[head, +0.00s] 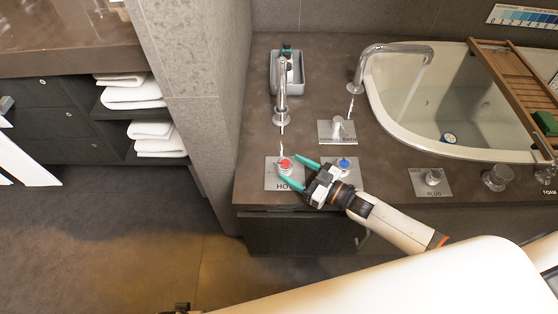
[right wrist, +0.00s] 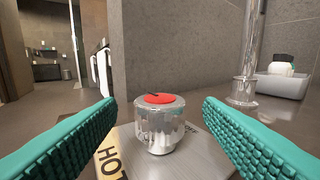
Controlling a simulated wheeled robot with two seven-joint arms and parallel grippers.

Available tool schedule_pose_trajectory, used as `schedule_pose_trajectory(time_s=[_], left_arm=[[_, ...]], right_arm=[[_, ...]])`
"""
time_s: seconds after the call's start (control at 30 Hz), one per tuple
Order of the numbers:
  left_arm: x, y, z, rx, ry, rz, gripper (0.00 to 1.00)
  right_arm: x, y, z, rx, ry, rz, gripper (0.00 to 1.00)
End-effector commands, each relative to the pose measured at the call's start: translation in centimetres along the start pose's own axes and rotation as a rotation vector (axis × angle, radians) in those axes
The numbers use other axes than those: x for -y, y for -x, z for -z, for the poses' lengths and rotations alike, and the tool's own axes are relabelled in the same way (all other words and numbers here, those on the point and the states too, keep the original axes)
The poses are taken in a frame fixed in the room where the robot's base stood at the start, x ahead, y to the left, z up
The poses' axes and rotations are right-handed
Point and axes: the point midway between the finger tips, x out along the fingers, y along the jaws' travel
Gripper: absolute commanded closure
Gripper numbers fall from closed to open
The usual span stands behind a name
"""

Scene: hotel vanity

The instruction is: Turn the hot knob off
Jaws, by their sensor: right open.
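The hot knob (head: 285,167) is a clear, round knob with a red cap, set on a metal plate (head: 271,184) marked HOT on the dark counter. It also shows in the centre of the right wrist view (right wrist: 158,132), upright on its plate. My right gripper (head: 289,169) is open, with teal ribbed fingers reaching in from the right. One finger lies on each side of the knob in the head view. In the right wrist view, gaps show between the knob and both fingers.
A blue-capped knob (head: 344,163) stands just right of the hot knob, close to my right gripper. A tall faucet (head: 282,92) and a grey tray (head: 272,75) stand behind. A bathtub (head: 388,105) with a wooden rack (head: 510,70) is at the right.

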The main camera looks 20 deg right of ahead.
Motion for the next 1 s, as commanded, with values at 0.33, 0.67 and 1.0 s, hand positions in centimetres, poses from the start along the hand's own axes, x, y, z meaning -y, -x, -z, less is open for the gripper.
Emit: schedule_pose_trajectory(time_s=[0.33, 0.67, 1.0], left_arm=[[-0.1, 1.4, -1.2, 0.009, 0.002, -0.002, 0.39], [-0.1, 1.6, -1.3, 0.008, 0.002, -0.002, 0.39], [-0.1, 1.6, -1.3, 0.008, 0.003, -0.002, 0.39]], right_arm=[[0.0, -5.2, 0.0, 0.001, 0.0, 0.001, 0.39], [0.0, -5.7, 0.1, -0.002, 0.0, 0.001, 0.39], [0.0, -5.7, 0.0, -0.001, 0.0, 0.001, 0.84]])
